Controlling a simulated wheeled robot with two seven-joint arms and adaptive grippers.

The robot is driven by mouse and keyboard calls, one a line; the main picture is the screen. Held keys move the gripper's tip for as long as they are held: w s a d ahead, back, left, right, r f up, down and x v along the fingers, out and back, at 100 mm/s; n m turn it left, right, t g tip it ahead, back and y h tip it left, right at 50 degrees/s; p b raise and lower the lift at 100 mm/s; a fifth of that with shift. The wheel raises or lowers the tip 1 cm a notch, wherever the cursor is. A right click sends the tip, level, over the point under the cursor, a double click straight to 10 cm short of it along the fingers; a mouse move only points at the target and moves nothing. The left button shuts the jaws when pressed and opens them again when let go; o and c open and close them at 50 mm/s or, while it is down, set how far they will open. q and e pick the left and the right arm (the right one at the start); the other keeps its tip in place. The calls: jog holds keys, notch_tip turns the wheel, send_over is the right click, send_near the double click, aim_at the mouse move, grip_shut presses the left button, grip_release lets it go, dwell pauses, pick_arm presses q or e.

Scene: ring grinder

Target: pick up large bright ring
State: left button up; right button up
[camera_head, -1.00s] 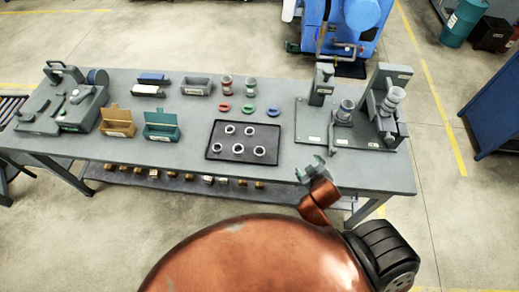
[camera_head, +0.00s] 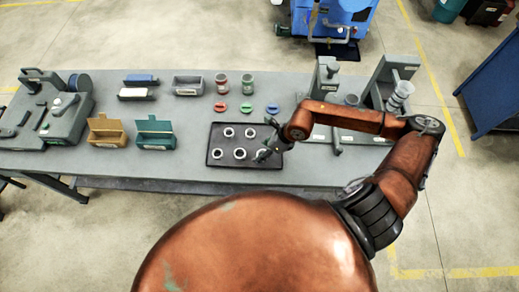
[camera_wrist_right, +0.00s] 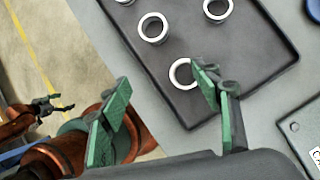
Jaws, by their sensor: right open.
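Several pale, bright metal rings stand on a black tray (camera_head: 216,133) in the middle of the table; which one is largest I cannot tell. My right gripper (camera_head: 268,149) is open and empty at the tray's right end, near the front-right ring (camera_head: 239,153). In the right wrist view the open fingers (camera_wrist_right: 161,95) show green pads. One ring (camera_wrist_right: 183,73) lies beyond them, partly hidden by the right finger; another ring (camera_wrist_right: 153,28) is farther up the tray. A small dark gripper (camera_wrist_right: 52,105), apparently my left one, shows at the left edge; its opening is unclear.
Red, green and blue oval pieces (camera_head: 246,107) lie behind the tray. An ochre box (camera_head: 107,131) and a teal box (camera_head: 155,133) stand to its left. A grey fixture (camera_head: 389,80) stands at the right, partly behind my right arm.

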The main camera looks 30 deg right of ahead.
jog(key=shift+h, duration=0.8)
jog(key=d+f, duration=0.1)
jog(key=w+d+f, duration=0.1)
jog(key=d+f, duration=0.1)
jog(key=shift+d, duration=0.2)
jog(key=shift+a+f+p, duration=0.1)
jog(key=shift+f+p, duration=0.15)
jog(key=shift+p, duration=0.1)
jog(key=x, duration=0.2)
jog(key=p+x, duration=0.1)
jog(key=x, duration=0.1)
jog(key=shift+s+a+f, duration=0.15)
jog(key=shift+a+f, duration=0.05)
jog(key=shift+a, duration=0.05)
jog(key=shift+f, duration=0.2)
pick_arm(q)
jog(key=shift+a+r, duration=0.1)
jog(key=shift+r, duration=0.8)
pick_arm(e)
jog(key=shift+c, duration=0.5)
pick_arm(q)
jog(key=shift+s, duration=0.25)
pick_arm(e)
jog(key=c, duration=1.2)
jog(key=shift+r, duration=0.1)
